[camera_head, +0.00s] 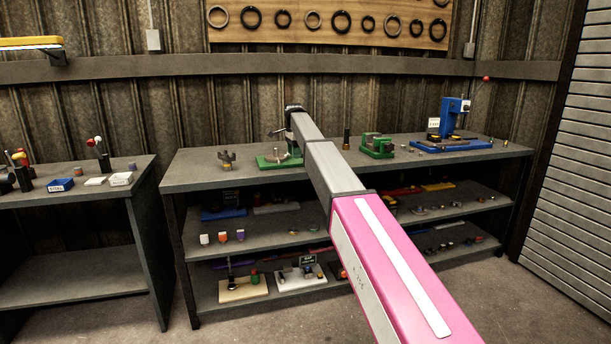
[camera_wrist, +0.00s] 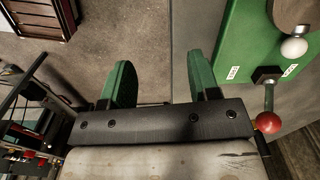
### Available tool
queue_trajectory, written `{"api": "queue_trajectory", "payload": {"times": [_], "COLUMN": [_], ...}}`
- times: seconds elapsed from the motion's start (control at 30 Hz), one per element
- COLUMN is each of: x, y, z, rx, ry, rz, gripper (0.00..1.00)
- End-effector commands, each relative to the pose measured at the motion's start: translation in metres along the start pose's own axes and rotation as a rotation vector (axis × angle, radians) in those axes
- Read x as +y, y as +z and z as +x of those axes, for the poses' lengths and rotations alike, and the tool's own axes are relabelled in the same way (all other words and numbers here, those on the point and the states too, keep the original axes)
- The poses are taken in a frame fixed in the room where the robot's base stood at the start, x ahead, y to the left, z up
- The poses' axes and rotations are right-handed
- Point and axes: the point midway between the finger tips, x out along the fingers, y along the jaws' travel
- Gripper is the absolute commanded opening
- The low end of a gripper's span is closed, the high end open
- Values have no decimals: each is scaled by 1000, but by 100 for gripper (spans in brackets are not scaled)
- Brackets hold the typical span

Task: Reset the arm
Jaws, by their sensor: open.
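My arm stretches out over the middle of the grey workbench (camera_head: 205,172) in the head view. Its end is above the bench near a green fixture base (camera_head: 266,162), and the arm hides part of that area. In the wrist view my gripper (camera_wrist: 162,75) is open, with two green fingers well apart and nothing between them. The green fixture base (camera_wrist: 238,50) lies to the right of the fingers, with a white ball knob (camera_wrist: 294,47) and a red ball knob (camera_wrist: 267,122). I cannot tell the exact height of the fingers over the bench.
A green device (camera_head: 377,146) and a blue press (camera_head: 452,120) stand right of the arm. A small metal part (camera_head: 227,159) stands left. Shelves below hold many small parts. A second bench (camera_head: 80,225) is at left, a slatted shutter (camera_head: 575,180) at right.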

Motion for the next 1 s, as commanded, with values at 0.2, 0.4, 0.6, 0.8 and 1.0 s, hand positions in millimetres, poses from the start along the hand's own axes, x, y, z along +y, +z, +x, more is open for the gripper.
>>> {"api": "queue_trajectory", "payload": {"times": [0.2,0.4,0.6,0.8,1.0], "x": [44,112,209,315,424], "y": [-15,-34,-51,-58,-55], "z": [55,132,220,294,347], "rx": [0,-1,-1,-1,0], "ry": [2,3,2,1,0], "rz": [-98,-253,-473,-702,-932], "gripper": [56,56,56,56,56]}}
